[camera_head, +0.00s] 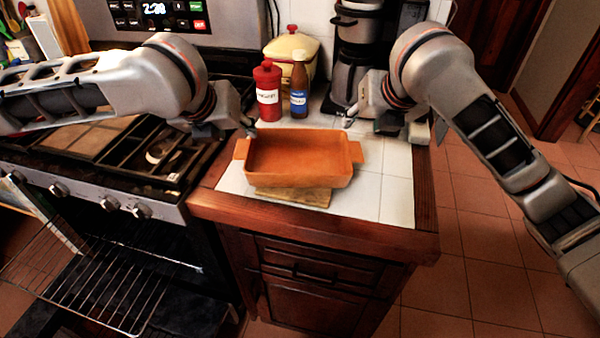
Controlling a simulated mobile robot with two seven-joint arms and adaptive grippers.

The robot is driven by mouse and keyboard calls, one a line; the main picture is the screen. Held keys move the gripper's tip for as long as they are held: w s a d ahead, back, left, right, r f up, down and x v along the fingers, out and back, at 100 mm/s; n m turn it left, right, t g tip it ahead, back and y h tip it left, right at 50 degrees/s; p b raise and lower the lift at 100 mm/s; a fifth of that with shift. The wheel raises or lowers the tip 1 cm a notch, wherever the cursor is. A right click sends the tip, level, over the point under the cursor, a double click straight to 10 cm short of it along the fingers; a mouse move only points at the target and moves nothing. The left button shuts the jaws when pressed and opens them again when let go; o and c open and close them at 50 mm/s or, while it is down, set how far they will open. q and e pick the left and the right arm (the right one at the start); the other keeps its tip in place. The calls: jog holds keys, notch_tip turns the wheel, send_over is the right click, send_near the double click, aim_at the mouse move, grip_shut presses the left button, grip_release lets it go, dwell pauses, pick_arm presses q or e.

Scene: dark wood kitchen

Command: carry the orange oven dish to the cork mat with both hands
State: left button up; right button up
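The orange oven dish (300,158) sits upright on the white tiled counter top, over the cork mat (293,196). The front part of the mat shows below the dish; the rest is hidden under it. The dish has a handle at its left end and one at its right end. My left gripper (230,130) is open and empty, just behind and left of the left handle. My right gripper (369,122) is open and empty, behind and a little right of the right handle. Both look apart from the dish.
A red bottle (267,95), a brown bottle (299,90) and a yellow pot (291,47) stand behind the dish. A coffee maker (352,60) stands at the back. The stove (110,140) adjoins on the left, its oven open with a rack (90,285) out.

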jog(key=shift+a, duration=0.1)
pick_arm(q)
jog(key=v, duration=1.2)
pick_arm(e)
jog(key=v, duration=1.2)
pick_arm(q)
jog(key=shift+f, duration=0.1)
